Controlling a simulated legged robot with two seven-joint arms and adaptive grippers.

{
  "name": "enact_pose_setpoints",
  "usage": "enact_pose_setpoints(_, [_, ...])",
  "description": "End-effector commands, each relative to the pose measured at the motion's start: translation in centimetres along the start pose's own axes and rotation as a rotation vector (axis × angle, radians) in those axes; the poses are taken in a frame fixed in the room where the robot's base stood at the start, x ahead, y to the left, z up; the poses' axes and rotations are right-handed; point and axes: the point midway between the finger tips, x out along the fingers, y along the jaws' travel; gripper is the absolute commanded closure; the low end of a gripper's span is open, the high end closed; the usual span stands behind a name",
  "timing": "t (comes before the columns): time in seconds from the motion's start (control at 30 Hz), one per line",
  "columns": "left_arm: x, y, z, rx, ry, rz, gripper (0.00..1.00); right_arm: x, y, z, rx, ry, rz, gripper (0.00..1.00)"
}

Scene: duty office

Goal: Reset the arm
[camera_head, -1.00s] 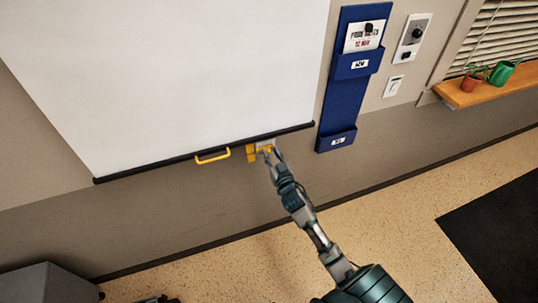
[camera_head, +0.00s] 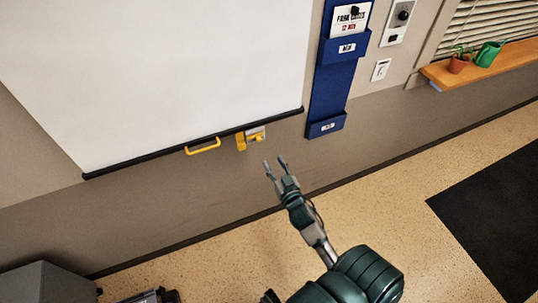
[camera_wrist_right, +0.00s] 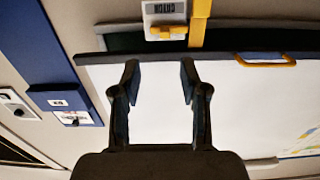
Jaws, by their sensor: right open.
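My right arm reaches up from the bottom of the head view. Its gripper (camera_head: 274,161) is open and empty, with two slim grey fingers spread apart. It shows below and to the right of a yellow latch (camera_head: 241,141) at the black lower bar of a white board, clear of it in the picture. In the right wrist view the open fingers (camera_wrist_right: 160,66) stand in front of the white surface with nothing between them. A yellow strip (camera_wrist_right: 200,22) and a small labelled plate (camera_wrist_right: 164,12) show beyond them. My left gripper is not seen.
The white board (camera_head: 170,70) has a yellow handle (camera_head: 203,146) on its lower bar. A blue wall rack (camera_head: 332,85) and switches (camera_head: 381,70) are to the right. A sill (camera_head: 500,62) holds a plant and a green can. A grey cabinet (camera_head: 45,283) stands lower left.

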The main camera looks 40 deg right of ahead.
Motion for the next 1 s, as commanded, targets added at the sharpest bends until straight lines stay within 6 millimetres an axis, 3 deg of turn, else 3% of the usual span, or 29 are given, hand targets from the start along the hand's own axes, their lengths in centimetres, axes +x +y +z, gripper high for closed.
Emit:
enact_pose_setpoints(0.17, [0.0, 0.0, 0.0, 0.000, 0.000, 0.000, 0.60, -0.8, 0.1, 0.0, -0.001, 0.001, 0.000, 0.56])
enact_pose_setpoints(0.63, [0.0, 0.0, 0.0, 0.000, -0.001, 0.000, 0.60, -0.8, 0.0, 0.0, -0.001, 0.000, 0.000, 0.56])
enact_pose_setpoints(0.73, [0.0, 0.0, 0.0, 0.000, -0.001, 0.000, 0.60, -0.6, 0.0, 1.1, -0.004, -0.022, -0.001, 0.56])
enact_pose_setpoints(0.77, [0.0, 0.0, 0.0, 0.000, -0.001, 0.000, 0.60, -0.6, -0.1, 1.9, -0.006, -0.038, -0.002, 0.56])
enact_pose_setpoints(0.87, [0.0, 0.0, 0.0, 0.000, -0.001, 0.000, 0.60, -0.4, -0.5, 6.8, -0.019, -0.138, -0.008, 0.56])
enact_pose_setpoints(0.97, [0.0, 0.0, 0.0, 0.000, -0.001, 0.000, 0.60, -1.1, -1.3, 14.4, -0.043, -0.291, -0.025, 0.56])
enact_pose_setpoints(1.0, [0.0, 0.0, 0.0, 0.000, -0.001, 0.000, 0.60, -1.7, -1.7, 17.7, -0.057, -0.359, -0.035, 0.56])
